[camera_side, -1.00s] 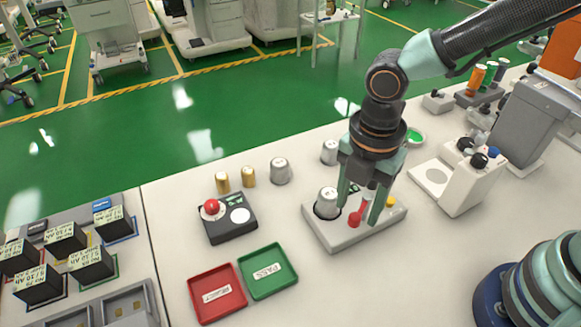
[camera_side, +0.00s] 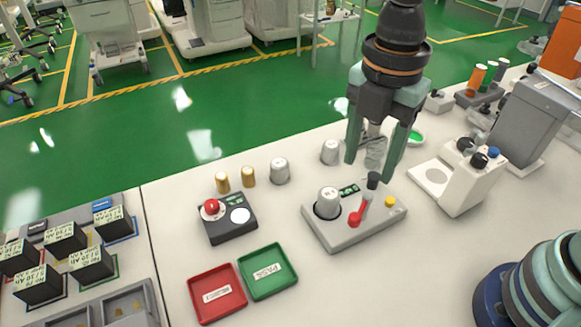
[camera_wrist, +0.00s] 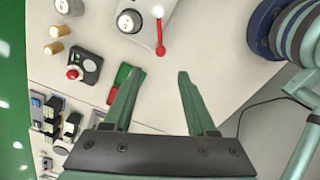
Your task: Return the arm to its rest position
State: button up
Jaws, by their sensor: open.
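My gripper (camera_side: 369,168) is raised above the back of the grey tester (camera_side: 338,236), fingers apart and pointing down. It is also open and empty in the wrist view (camera_wrist: 159,75). The tester holds a silver cylinder (camera_side: 327,203) in its round well. Its red-tipped lever (camera_side: 355,217) and yellow button (camera_side: 390,201) are clear of the fingers. The cylinder also shows at the top of the wrist view (camera_wrist: 130,21), with the red lever end (camera_wrist: 160,50) beside it. A greyish cylinder (camera_side: 375,152) shows between the fingers, apparently behind them.
A dark box with a red button (camera_side: 211,206) stands left of the tester. Red (camera_side: 217,295) and green (camera_side: 268,271) trays lie in front. Silver (camera_side: 280,171) and gold (camera_side: 222,182) cylinders stand behind. A white device (camera_side: 462,180) stands to the right.

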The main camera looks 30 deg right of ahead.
jog(key=w+d+r+m+t, duration=0.1)
jog(key=d+m+t, duration=0.1)
jog(key=d+m, duration=0.7)
jog(key=w+d+r+m+t, duration=0.1)
jog(key=d+r+m+t, duration=0.1)
jog(key=d+m, duration=0.8)
jog(key=m+t, duration=0.1)
jog(key=m, duration=0.2)
jog(key=shift+d+m+t, duration=0.25)
jog(key=shift+m+t, duration=0.05)
